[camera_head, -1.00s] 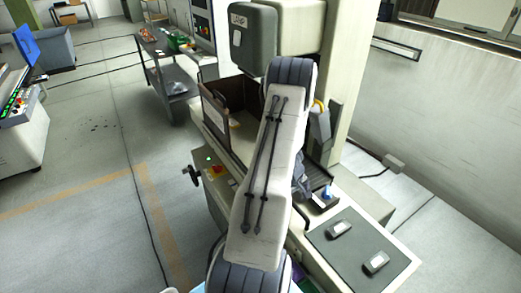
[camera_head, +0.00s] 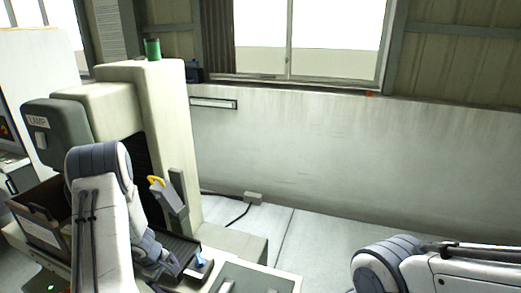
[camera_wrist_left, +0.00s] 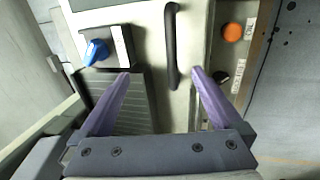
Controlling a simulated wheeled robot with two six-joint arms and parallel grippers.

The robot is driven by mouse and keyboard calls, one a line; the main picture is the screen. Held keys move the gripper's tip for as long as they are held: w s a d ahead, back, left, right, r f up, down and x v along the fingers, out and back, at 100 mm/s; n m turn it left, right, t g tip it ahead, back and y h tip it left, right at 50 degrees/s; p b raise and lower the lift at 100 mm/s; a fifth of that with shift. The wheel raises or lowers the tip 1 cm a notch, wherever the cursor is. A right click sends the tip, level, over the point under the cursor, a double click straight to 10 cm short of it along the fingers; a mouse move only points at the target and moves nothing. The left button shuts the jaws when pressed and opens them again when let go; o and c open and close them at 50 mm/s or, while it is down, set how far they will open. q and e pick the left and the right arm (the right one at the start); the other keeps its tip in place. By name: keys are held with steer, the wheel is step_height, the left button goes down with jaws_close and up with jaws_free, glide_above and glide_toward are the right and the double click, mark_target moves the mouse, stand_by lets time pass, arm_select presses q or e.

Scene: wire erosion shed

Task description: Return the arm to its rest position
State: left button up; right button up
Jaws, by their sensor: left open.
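My left arm (camera_head: 100,225) stands bent in front of the beige machine in the head view. My right arm (camera_head: 430,270) shows at the lower right of the head view. Its gripper is not in view.
A blue knob (camera_wrist_left: 95,52) and an orange button (camera_wrist_left: 233,32) flank the handle.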

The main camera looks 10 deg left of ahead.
arm_select(q)
steer(key=s+d+r+m, duration=0.2)
steer(key=d+r+m, duration=0.9)
steer(key=d+r, duration=0.65)
steer(key=s+d+r+m, duration=0.3)
steer(key=s+d+m, duration=0.3)
steer(key=s+d, duration=0.1)
steer(key=s+d+f+m+g+b, duration=0.2)
steer(key=s+d+f+m+b, duration=0.5)
steer(key=s+d+b, duration=0.6)
steer(key=shift+f+g+h+b, duration=0.4)
steer(key=shift+f+b, duration=0.2)
steer(key=shift+f, duration=0.25)
arm_select(e)
step_height(320, 180, down, 14)
arm_select(q)
steer(key=shift+d, duration=0.1)
steer(key=shift+c, duration=0.3)
arm_select(e)
steer(key=shift+c, duration=0.3)
